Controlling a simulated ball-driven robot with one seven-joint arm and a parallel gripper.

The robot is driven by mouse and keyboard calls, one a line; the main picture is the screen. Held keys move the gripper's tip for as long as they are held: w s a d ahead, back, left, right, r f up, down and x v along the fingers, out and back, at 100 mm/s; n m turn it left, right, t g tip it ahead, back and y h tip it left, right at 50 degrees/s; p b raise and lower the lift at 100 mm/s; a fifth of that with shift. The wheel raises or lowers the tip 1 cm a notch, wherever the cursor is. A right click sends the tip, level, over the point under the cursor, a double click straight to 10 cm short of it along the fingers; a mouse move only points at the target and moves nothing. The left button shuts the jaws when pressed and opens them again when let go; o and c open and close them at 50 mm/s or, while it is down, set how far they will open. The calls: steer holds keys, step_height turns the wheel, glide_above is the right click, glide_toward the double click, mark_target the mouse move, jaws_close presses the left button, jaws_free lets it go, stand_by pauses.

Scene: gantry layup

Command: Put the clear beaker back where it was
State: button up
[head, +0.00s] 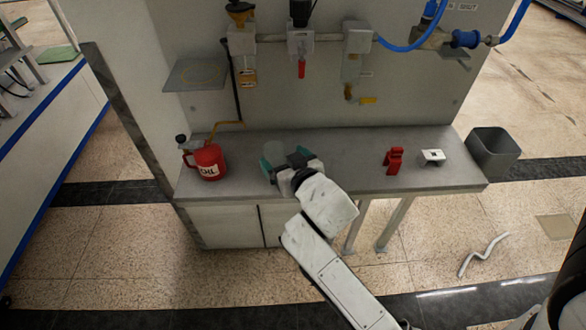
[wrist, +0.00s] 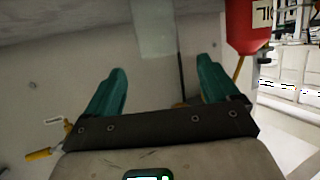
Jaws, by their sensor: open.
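The clear beaker (head: 272,150) stands on the grey bench, left of the bench's middle. It is faint and partly hidden by my gripper. My gripper (head: 282,157) is low over the bench at the beaker, with teal fingers. In the wrist view my gripper (wrist: 161,68) is open, its two fingers spread wide. The beaker (wrist: 154,32) shows there as a pale see-through shape beyond and between the fingertips. I cannot tell whether a finger touches it. A small shelf (head: 182,83) with a yellowish ring mark on the back panel is empty.
A red oil can (head: 207,162) stands close on the left, also at upper right in the wrist view (wrist: 246,25). A red item (head: 394,160) and a small white block (head: 432,157) are on the right. Valves and pipes hang above. A grey bin (head: 493,152) stands beyond the right end.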

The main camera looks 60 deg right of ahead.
steer(key=shift+b+v, duration=0.3)
steer(key=shift+v, duration=2.45)
steer(key=s+a+f+n+g+y, duration=0.6)
steer(key=s+a+f+g+y, duration=0.15)
steer(key=a+f, duration=0.45)
steer(key=s+d+f+g, duration=0.2)
steer(key=s+f+g, duration=0.1)
steer(key=s, duration=0.4)
steer(key=shift+s+d+f+m+h, duration=0.25)
steer(key=shift+s+f+h, duration=0.2)
steer(key=shift+f, duration=0.45)
